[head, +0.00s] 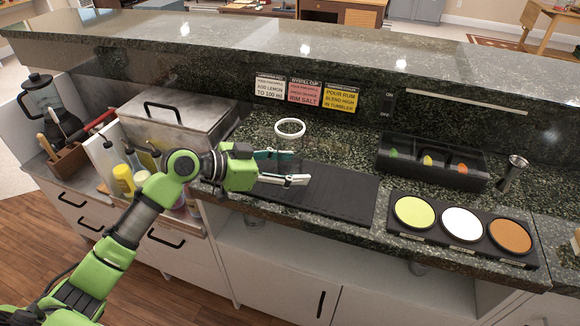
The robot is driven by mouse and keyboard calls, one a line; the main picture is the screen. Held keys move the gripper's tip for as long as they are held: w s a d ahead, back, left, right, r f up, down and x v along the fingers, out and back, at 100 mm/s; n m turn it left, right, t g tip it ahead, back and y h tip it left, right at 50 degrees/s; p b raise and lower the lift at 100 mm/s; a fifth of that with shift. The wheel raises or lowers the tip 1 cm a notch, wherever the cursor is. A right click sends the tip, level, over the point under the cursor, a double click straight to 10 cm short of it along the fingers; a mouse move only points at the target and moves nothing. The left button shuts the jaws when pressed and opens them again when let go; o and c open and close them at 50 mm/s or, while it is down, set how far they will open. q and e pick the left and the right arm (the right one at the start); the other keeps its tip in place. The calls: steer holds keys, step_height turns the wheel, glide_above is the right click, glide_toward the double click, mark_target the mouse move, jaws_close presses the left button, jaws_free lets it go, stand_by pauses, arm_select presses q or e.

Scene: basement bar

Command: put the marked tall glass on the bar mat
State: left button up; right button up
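The marked tall glass shows mainly as a white ring (290,128); its clear body below is very hard to make out against the speckled counter. The black ribbed bar mat (345,194) lies flat along the counter's front. My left gripper (298,168) reaches in from the left, low over the mat's left end and just below the ring in the picture. Its fingers are apart, one in front and one behind, and the faint glass body seems to be between them. I cannot tell whether they press on it or whether its base touches anything. My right gripper is out of view.
A steel lidded box (178,128) and bottles (122,178) stand left of the mat. To the right are a black garnish tray (384,160), a rack of three coloured discs (391,222) and a jigger (517,163). A raised ledge (330,62) runs behind. The mat's right part is clear.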

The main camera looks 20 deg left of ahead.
arm_select(q)
steer(key=shift+r, duration=0.1)
steer(key=shift+s+a+r, duration=0.1)
steer(key=shift+r, duration=0.05)
steer(key=v, duration=1.1)
steer(key=shift+s+a, duration=0.25)
